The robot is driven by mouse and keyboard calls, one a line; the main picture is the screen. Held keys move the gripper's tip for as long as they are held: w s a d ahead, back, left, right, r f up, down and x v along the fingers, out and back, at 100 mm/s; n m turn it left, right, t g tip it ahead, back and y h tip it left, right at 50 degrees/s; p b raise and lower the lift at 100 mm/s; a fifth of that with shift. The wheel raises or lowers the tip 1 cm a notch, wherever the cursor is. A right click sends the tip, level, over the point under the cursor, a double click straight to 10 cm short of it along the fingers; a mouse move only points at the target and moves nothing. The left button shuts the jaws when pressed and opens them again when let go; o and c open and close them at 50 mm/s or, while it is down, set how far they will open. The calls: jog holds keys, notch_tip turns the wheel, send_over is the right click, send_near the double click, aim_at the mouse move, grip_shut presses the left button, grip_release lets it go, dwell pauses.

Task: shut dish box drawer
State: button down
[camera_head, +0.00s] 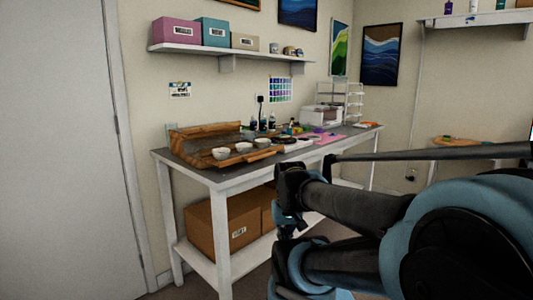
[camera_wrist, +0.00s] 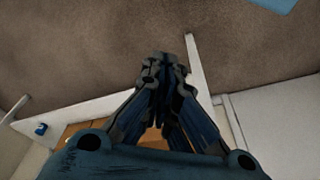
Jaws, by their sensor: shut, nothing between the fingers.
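My gripper (camera_wrist: 162,62) is shut and empty in the wrist view, with its two dark fingers together over the brown floor. In the head view my arm fills the lower right, and I cannot make out the fingertips there. No open drawer is plain to see in either view. A white box-like unit (camera_head: 322,114) stands at the far right end of the workbench; I cannot tell if it is the dish box or if it has a drawer. My gripper touches nothing that I can see.
The workbench (camera_head: 205,176) bears a wooden tray with bowls (camera_head: 221,154) and small bottles. Cardboard boxes (camera_head: 228,225) sit on its lower shelf. A wall shelf (camera_head: 185,48) holds coloured boxes. The wrist view shows bare floor (camera_wrist: 90,45) and white bars.

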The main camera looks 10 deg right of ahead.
aim_at(271, 154)
jog(key=shift+w+d, duration=0.1)
jog(key=shift+w, duration=0.35)
jog(key=w+d+r+m+y, duration=0.1)
jog(key=w+d+r+m, duration=0.1)
jog(key=w+r+m, duration=0.6)
jog(key=w+d+r+m+t+y, duration=0.1)
jog(key=w+r+m, duration=0.3)
jog(key=r+m, duration=0.75)
jog(key=w+d+r+m+y, duration=0.1)
jog(key=w+d+r+m, duration=0.1)
jog(key=w+r+m, duration=0.6)
jog(key=shift+m, duration=0.75)
jog(key=shift+w+a+f, duration=0.7)
jog(key=shift+a+f, duration=0.1)
jog(key=shift+f, duration=0.25)
jog(key=shift+w+a+f, duration=0.65)
jog(key=shift+a+f, duration=0.2)
jog(key=shift+f, duration=0.15)
jog(key=shift+w+a+f, duration=0.7)
jog(key=shift+a+f, duration=0.1)
jog(key=shift+f, duration=0.25)
